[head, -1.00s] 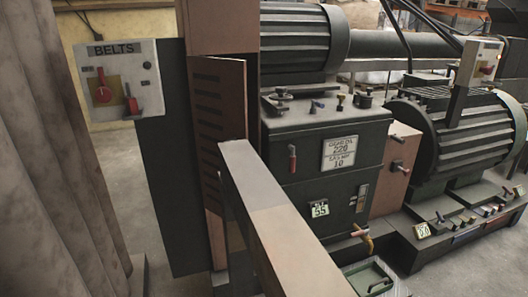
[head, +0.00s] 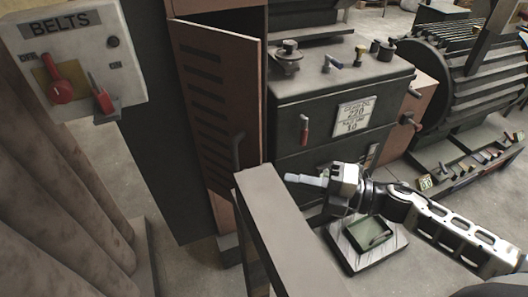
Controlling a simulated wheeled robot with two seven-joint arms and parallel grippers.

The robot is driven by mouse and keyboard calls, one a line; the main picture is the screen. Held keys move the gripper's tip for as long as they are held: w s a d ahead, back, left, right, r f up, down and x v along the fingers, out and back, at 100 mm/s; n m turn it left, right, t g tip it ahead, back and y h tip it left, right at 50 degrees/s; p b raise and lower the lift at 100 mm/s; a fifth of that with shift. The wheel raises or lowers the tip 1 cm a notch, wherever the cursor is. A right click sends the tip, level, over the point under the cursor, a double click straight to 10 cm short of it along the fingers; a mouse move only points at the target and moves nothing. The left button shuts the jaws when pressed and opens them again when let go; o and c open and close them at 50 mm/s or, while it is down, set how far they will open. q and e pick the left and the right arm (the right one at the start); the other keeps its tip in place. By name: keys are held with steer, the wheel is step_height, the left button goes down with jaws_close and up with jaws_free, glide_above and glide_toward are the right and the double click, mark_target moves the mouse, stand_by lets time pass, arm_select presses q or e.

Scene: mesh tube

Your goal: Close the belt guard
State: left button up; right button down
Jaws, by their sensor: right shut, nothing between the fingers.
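The belt guard (head: 212,92) is a reddish-brown hinged panel with dark vent slots, left of the middle in the head view. It stands ajar, with a dark gap along its right edge. A dark handle (head: 238,150) is on its lower right part. My left gripper is not in view.
A brown beam (head: 285,225) rises from the bottom between me and the guard. A BELTS switch box (head: 72,60) with red levers is at upper left. The dark machine (head: 335,100) stands behind my right gripper.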

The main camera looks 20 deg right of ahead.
arm_select(q)
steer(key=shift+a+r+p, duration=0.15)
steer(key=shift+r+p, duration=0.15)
steer(key=shift+p, duration=0.6)
arm_select(e)
steer(key=w+a, duration=0.4)
steer(key=w, duration=0.3)
steer(key=shift+w, duration=0.35)
